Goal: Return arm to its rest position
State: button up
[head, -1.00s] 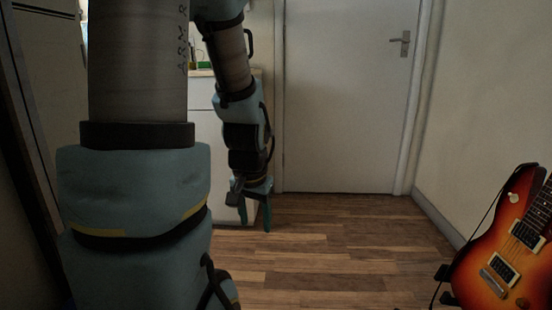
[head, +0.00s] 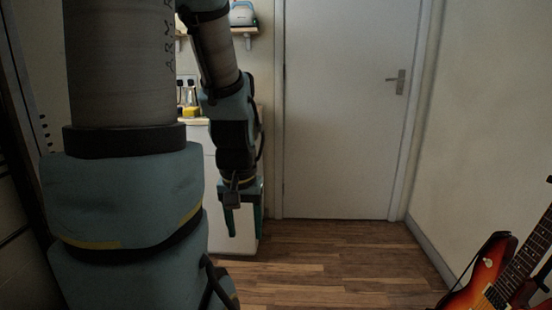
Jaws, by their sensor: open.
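My arm fills the left of the head view, with its thick lower links close to the camera. Its far end hangs down in front of the white cabinet. My gripper (head: 243,222) points downward with its two teal fingers apart and nothing between them. It is above the wooden floor and clear of the door.
A white door (head: 335,120) with a lever handle stands straight ahead. A white cabinet (head: 224,244) with a counter is behind my gripper. A sunburst guitar (head: 500,275) stands at the lower right. The wooden floor (head: 330,265) between them is clear.

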notch_tip(320, 180, up, 16)
jog(key=p, duration=1.4)
jog(key=shift+r, duration=0.2)
dwell(0.6)
